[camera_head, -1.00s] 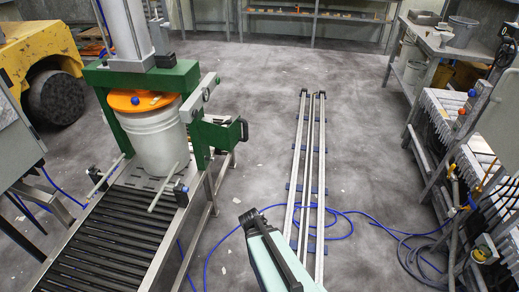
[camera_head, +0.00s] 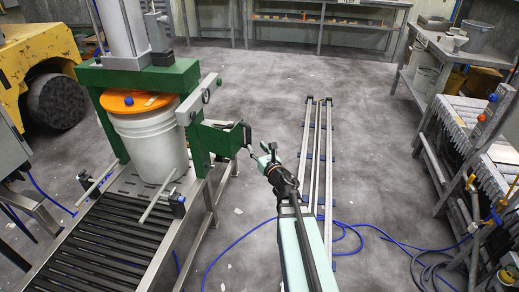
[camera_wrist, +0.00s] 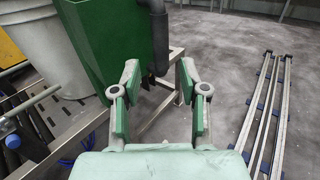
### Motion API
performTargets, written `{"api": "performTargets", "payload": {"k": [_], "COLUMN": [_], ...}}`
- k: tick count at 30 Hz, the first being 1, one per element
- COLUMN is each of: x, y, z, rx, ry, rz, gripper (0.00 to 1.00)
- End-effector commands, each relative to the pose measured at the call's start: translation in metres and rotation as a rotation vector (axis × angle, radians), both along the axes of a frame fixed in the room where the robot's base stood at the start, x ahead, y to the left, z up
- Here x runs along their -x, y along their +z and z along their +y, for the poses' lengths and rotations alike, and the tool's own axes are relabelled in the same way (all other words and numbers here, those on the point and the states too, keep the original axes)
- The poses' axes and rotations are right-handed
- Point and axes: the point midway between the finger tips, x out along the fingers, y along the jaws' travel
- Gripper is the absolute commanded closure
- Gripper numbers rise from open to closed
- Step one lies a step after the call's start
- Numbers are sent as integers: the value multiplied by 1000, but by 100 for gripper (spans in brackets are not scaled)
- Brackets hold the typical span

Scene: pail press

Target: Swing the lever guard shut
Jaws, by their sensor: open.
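The press has a green box-shaped part (camera_head: 222,138) on its right side, which looks like the lever guard. It juts out to the right, with a dark upright handle (camera_head: 247,134) at its outer end. In the wrist view the green guard (camera_wrist: 98,40) fills the upper left, and its dark handle (camera_wrist: 158,35) hangs near the middle. My gripper (camera_head: 261,153) is open and empty, just right of and below the handle. In the wrist view its fingers (camera_wrist: 158,75) appear on either side of the handle's lower end; contact cannot be told.
A white pail (camera_head: 150,140) with an orange lid (camera_head: 137,102) stands under the press on the roller conveyor (camera_head: 115,235). A pale lever-like bar (camera_head: 203,95) is above the guard. Metal rails (camera_head: 318,150) and a blue hose (camera_head: 228,245) lie on the floor at right.

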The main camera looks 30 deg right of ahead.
Motion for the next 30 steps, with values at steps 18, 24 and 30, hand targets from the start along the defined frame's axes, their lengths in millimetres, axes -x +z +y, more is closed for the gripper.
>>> {"api": "performTargets", "payload": {"k": [18, 24, 30], "x": [-50, -77, -79], "y": [0, 2, -1], "z": [-3, -4, -4], "rx": [24, 23, 24], "ry": [-3, -2, -4], "rz": [3, 3, 2], "gripper": [56, 56, 100]}}
